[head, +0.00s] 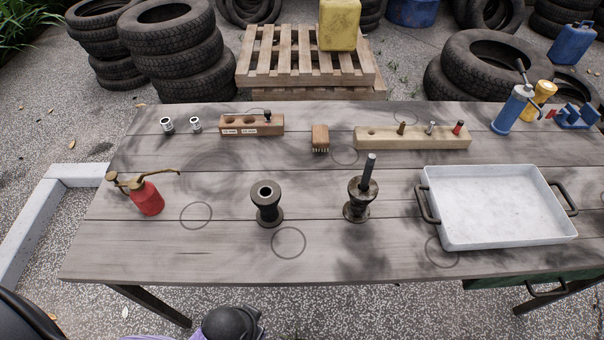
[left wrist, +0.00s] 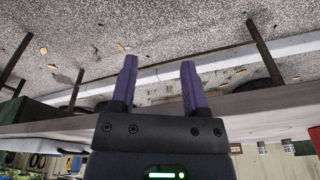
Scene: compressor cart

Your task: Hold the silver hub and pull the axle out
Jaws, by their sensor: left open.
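A dark, worn-metal spool-shaped hub (head: 356,210) stands upright on the table right of centre. A dark grey axle (head: 368,172) stands up out of its top, leaning slightly right. A second, dark grey hub (head: 267,206) stands upright to its left, with an open bore and no axle showing. Neither hub looks clearly silver. My left gripper (left wrist: 160,85) is open and empty in the left wrist view, its two purple fingers apart, with floor and the table's edge behind them. Neither hub shows in that view. My right gripper is not in view.
A white tray with dark handles (head: 500,210) sits at the right. A red oil can (head: 148,198) is at the left. Wooden blocks (head: 413,138) with small parts, two sockets (head: 167,125) and a blue bottle (head: 512,110) line the back. The table front is clear.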

